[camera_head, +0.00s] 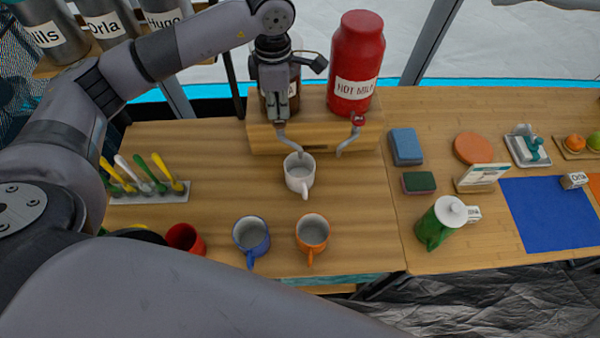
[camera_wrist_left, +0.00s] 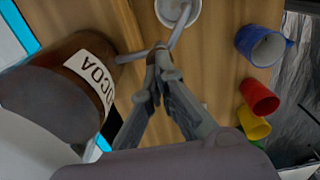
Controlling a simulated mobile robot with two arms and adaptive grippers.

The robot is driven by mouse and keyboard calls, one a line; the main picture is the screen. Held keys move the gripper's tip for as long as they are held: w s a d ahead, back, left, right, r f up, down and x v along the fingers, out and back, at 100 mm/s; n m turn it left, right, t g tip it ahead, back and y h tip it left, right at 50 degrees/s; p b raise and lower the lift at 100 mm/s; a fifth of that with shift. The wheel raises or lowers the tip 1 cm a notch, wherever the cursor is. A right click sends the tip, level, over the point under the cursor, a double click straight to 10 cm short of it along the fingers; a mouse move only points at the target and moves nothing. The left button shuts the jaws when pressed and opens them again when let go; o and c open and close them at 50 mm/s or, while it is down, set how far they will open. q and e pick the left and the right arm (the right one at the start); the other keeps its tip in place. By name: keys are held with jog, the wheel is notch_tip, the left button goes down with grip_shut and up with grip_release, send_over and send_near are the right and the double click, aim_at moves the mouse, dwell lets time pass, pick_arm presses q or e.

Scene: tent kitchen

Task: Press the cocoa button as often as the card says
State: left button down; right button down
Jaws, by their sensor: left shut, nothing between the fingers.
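The brown cocoa dispenser (camera_wrist_left: 62,75) shows its COCOA label in the left wrist view; in the head view it is mostly behind my left gripper (camera_head: 280,112). That gripper is shut and empty, pointing down in front of the dispenser. In the left wrist view its fingertips (camera_wrist_left: 160,58) meet at the upper end of the spout (camera_wrist_left: 132,57). The cocoa button is hidden or too small to tell, so I cannot say if they touch it. A white mug (camera_head: 293,183) stands under the spout. A card (camera_head: 482,175) stands on the right table, its writing too small to read.
A red HOT MILK dispenser (camera_head: 357,55) stands right of the cocoa one on a wooden stand (camera_head: 330,140). Blue (camera_head: 250,236), orange (camera_head: 312,233) and red (camera_head: 183,239) mugs stand nearer me. A green jug (camera_head: 437,226) stands right. Spoons (camera_head: 145,180) are in a rack left.

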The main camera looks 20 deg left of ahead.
aim_at(279, 121)
pick_arm(q)
jog(key=shift+f, duration=0.15)
dwell(0.4)
jog(key=shift+f+b, duration=1.55)
jog(key=shift+b, duration=0.1)
jog(key=shift+r, duration=0.15)
jog(key=shift+r+p, duration=0.75)
jog(key=shift+r, duration=0.85)
jog(key=shift+r+p, duration=1.4)
jog(key=shift+r, duration=1.6)
